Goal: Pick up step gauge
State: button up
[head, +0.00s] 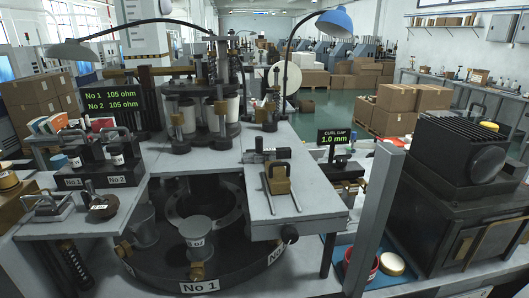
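I cannot pick out the step gauge for certain. A brass block with a dark handle (279,180) sits across two thin rods on the grey table plate (315,205) in the middle. A small dark and silver device (266,154) stands behind it on the same plate. A small frame with a metal bar (48,205) lies on the left table, beside a round dark piece (103,207). My gripper is not in view.
A round turntable marked No 1 (200,286) with cups (197,237) lies below the plate. A rack marked No 1 and No 2 (95,181) stands left. A grey post (376,215) and a large dark machine (455,200) stand right. The front plate has free room.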

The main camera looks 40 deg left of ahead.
aim_at(259, 156)
jog(key=u, duration=1.35)
